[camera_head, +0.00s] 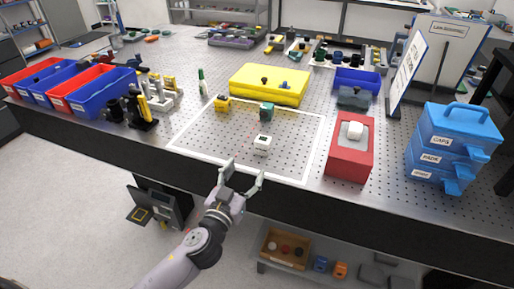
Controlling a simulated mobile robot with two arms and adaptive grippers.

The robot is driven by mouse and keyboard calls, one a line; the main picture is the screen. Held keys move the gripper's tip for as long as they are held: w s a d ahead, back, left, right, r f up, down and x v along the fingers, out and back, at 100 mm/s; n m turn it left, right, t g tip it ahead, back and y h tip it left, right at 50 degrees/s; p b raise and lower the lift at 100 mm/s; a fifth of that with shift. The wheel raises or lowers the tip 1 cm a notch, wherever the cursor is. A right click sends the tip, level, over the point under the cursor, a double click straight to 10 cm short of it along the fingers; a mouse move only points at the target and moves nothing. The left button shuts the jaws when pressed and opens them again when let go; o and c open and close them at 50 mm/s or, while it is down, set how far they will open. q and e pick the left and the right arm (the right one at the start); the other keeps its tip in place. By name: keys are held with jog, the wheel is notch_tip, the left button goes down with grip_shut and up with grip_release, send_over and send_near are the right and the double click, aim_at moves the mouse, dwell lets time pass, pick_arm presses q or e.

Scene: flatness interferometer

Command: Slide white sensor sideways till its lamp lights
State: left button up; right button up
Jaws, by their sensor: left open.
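The white sensor (262,145) is a small white block with a dark top patch. It stands on the perforated bench top inside a white outlined rectangle (175,139). I cannot tell whether its lamp is lit. A dark green block (266,112) stands just behind it, and a yellow block (222,103) stands behind to the left. My left gripper (245,173) is open and empty at the bench's front edge, in front of the white sensor and apart from it. My right gripper is out of view.
A red box (350,160) with a white piece on top stands to the right. Blue stacked drawers (452,145) are farther right. A yellow case (269,84) lies behind the rectangle. Blue and red bins (100,93) line the left. The rectangle's front part is clear.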

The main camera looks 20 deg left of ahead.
aim_at(261, 144)
pick_arm(q)
jog(key=w, duration=0.5)
jog(key=w+p, duration=0.1)
jog(key=w, duration=0.4)
jog(key=w+p, duration=0.1)
jog(key=w, duration=0.4)
jog(key=shift+d, duration=0.25)
jog(key=shift+s, duration=0.1)
grip_shut()
